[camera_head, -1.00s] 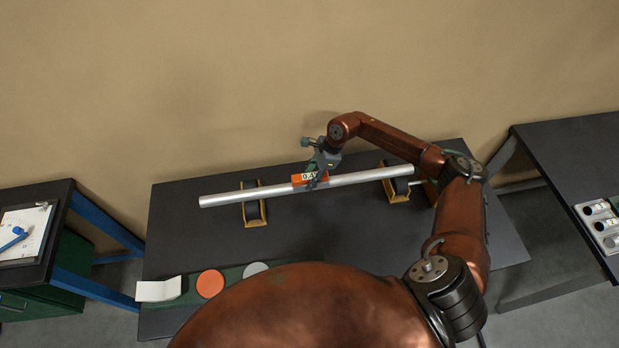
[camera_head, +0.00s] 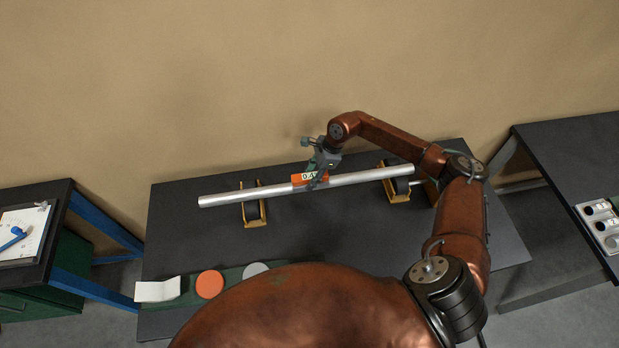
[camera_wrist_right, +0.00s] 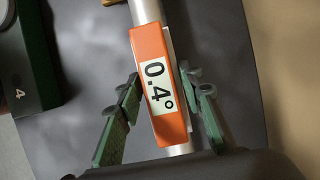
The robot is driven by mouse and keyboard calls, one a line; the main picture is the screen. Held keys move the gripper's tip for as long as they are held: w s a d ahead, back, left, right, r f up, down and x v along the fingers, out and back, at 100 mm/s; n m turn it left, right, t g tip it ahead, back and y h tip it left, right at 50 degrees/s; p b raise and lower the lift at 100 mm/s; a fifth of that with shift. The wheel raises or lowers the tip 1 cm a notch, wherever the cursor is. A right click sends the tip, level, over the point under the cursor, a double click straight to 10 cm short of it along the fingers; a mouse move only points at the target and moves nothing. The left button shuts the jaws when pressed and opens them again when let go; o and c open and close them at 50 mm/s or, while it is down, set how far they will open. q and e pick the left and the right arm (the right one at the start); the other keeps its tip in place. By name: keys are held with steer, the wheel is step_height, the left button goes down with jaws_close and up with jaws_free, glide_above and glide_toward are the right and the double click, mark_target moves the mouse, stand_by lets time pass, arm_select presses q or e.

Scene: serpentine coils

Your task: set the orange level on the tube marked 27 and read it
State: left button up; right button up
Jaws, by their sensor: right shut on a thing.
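The orange level (camera_head: 297,180) lies along the top of a silver tube (camera_head: 228,198), near its middle. In the right wrist view the orange level (camera_wrist_right: 148,45) has a pale display reading 0.4°, and the silver tube (camera_wrist_right: 144,11) runs beneath it. My right gripper (camera_head: 318,177) is shut on the level, with a green finger on each side; the right wrist view also shows the gripper (camera_wrist_right: 162,80). No number 27 can be read on the tube. My left gripper is not in view.
Two yellow-edged supports, a left one (camera_head: 254,221) and a right one (camera_head: 398,198), carry the tube on the dark table (camera_head: 175,230). A white block (camera_head: 158,291), an orange disc (camera_head: 210,284) and a grey disc (camera_head: 255,268) are at the front. Side tables stand left and right.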

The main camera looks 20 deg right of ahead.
mark_target(304, 177)
stand_by(0.4)
steer(key=o, duration=1.5)
steer(key=shift+c, duration=0.2)
steer(key=shift+r, duration=0.1)
steer(key=shift+r+p, duration=1)
steer(key=shift+r, duration=1.95)
